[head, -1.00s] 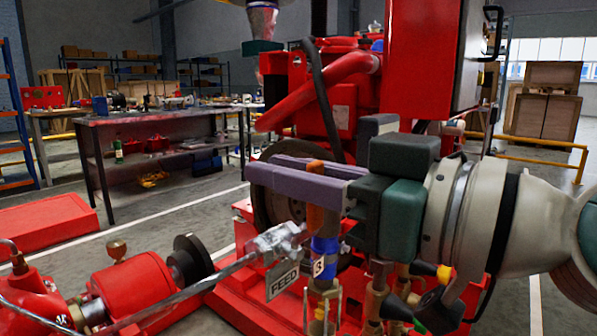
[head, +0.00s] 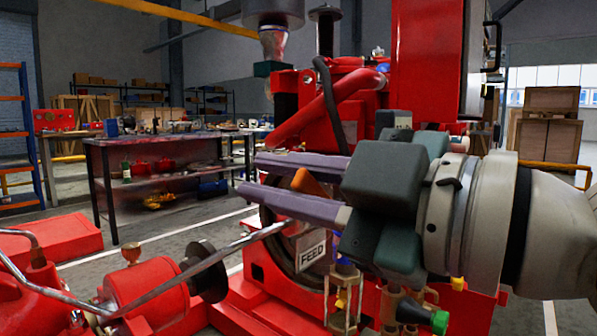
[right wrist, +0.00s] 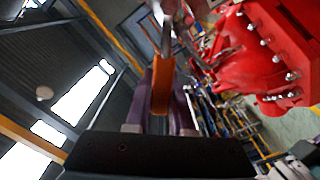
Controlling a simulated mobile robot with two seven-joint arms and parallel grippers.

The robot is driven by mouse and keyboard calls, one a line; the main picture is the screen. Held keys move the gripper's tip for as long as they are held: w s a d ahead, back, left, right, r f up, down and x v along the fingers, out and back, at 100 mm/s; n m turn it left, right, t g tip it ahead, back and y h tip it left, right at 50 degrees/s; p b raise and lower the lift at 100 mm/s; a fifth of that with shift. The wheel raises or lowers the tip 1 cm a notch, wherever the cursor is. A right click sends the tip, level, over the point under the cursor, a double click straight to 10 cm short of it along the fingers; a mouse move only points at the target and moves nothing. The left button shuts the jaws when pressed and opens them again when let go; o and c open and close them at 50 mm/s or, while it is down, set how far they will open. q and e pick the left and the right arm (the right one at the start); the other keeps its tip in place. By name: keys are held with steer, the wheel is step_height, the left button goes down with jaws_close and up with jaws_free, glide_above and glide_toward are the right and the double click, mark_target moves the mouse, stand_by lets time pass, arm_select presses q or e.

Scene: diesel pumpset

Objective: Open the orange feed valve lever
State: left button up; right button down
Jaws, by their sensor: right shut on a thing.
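The orange feed valve lever (head: 309,184) shows in the head view between the two purple fingers of my right gripper (head: 248,175). The lever slants; its lower part is hidden behind the lower finger and the dark gripper body. In the right wrist view the lever (right wrist: 163,86) stands between the purple fingers, and my right gripper (right wrist: 164,75) is shut on it. A FEED tag (head: 312,252) hangs just below the gripper, beside a metal pipe (head: 225,257). The valve body is mostly hidden. My left gripper is not in view.
The red engine (head: 335,105) stands close behind the gripper. A red pump with a shaft (head: 150,300) lies at lower left. A workbench (head: 170,143) stands farther back at left. Open grey floor (head: 150,235) lies between bench and pumpset.

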steer(key=shift+s+a+f+n, duration=0.25)
steer(key=shift+f+n, duration=0.6)
steer(key=shift+n, duration=0.5)
steer(key=shift+s+a+f+n, duration=0.1)
steer(key=shift+s+f+n, duration=0.15)
steer(key=shift+f+n, duration=0.85)
steer(key=shift+s+a+f+n, duration=0.25)
steer(key=shift+f+n, duration=0.3)
steer(key=shift+n, duration=1.1)
steer(key=shift+f, duration=0.1)
steer(key=c, duration=0.8)
jaws_free()
steer(key=shift+d, duration=0.1)
steer(key=shift+p+v, duration=0.7)
steer(key=shift+v, duration=4.25)
